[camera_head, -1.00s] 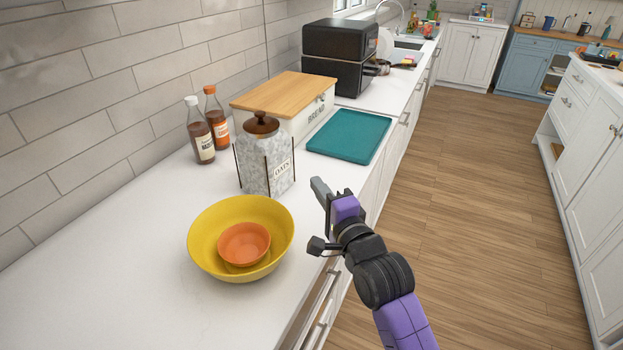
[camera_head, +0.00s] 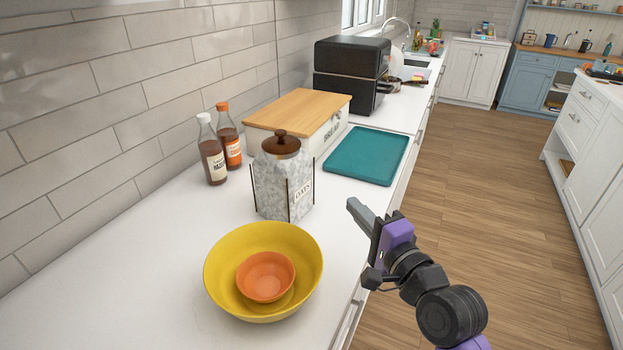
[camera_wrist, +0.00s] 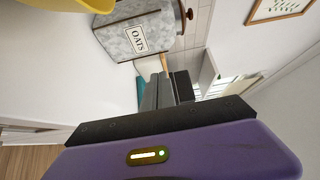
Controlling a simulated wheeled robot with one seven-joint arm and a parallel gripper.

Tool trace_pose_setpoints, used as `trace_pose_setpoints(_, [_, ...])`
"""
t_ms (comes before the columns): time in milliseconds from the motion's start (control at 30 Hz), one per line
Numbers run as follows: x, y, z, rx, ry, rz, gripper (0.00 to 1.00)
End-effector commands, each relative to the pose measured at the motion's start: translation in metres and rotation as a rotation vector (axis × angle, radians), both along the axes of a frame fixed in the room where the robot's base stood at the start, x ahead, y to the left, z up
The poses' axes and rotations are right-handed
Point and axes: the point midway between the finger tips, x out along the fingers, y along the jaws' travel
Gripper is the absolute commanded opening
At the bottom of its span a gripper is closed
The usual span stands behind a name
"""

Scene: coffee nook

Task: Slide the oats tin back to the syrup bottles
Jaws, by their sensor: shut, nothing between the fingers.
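The oats tin (camera_head: 283,183), a mottled grey canister with a brown lid and an OATS label, stands upright on the white counter. It also shows in the wrist view (camera_wrist: 150,40), lying sideways in that picture. Two syrup bottles stand behind it to the left by the tiled wall: a white-capped one (camera_head: 212,155) and an orange-capped one (camera_head: 230,140). A gap of bare counter lies between them and the tin. My gripper (camera_head: 353,206) is shut and empty, to the right of the tin near the counter's front edge, apart from it.
A yellow bowl (camera_head: 222,262) with an orange bowl (camera_head: 265,277) inside sits in front of the tin. A white bread box (camera_head: 317,135) with a wooden lid is behind it. A teal tray (camera_head: 366,156) lies to the right. The counter's left front is clear.

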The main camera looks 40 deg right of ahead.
Motion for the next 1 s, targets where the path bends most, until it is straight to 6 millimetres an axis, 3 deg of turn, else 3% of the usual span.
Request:
trace_pose_setpoints(533, [0.092, -0.031, 0.003, 0.0, -0.002, 0.001, 0.0])
trace_pose_setpoints(600, [0.102, -0.026, 0.003, 0.0, 0.001, 0.003, 0.0])
trace_pose_setpoints(800, [0.121, -0.017, 0.002, 0.001, 0.0, 0.0, 0.0])
trace_pose_setpoints(1000, [0.127, -0.014, 0.0, 0.001, 0.0, 0.0, 0.0])
